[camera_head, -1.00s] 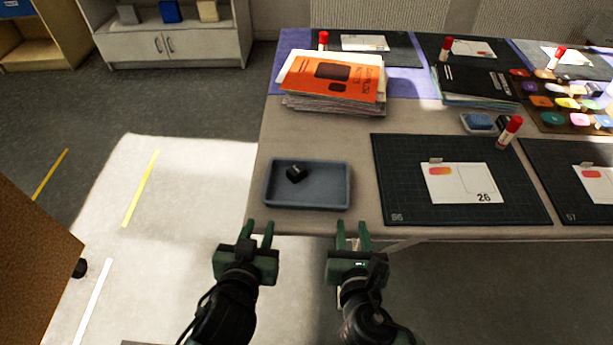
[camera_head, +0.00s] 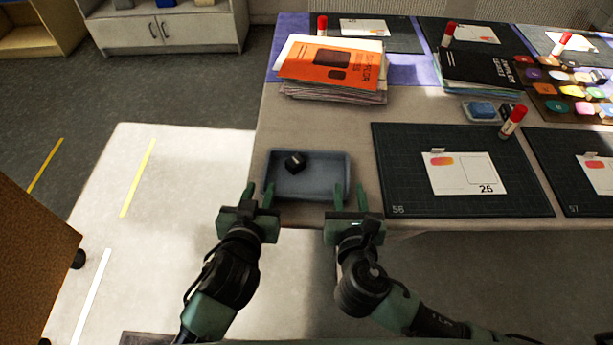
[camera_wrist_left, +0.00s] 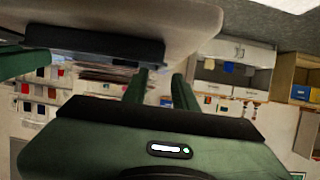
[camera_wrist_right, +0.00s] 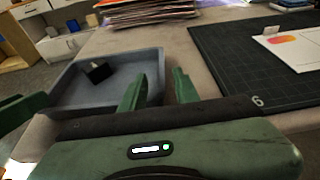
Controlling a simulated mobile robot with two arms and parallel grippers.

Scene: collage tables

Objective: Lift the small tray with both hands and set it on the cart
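The small blue-grey tray (camera_head: 308,190) lies flat near the table's front left corner, with a small black block (camera_head: 295,161) inside. It also shows in the right wrist view (camera_wrist_right: 110,105). My left gripper (camera_head: 260,194) is open at the tray's left front corner, its fingertips either side of the left wall. My right gripper (camera_head: 350,196) is open at the right front corner, its fingertips either side of the right wall. I cannot tell whether any finger touches. A brown wooden piece with a black caster (camera_head: 33,262) at the left edge may be the cart.
A dark cutting mat (camera_head: 400,190) with a card lies close right of the tray. A stack of papers and an orange booklet (camera_head: 330,62) stands behind it. Glue sticks and a blue pad (camera_head: 482,109) sit further right.

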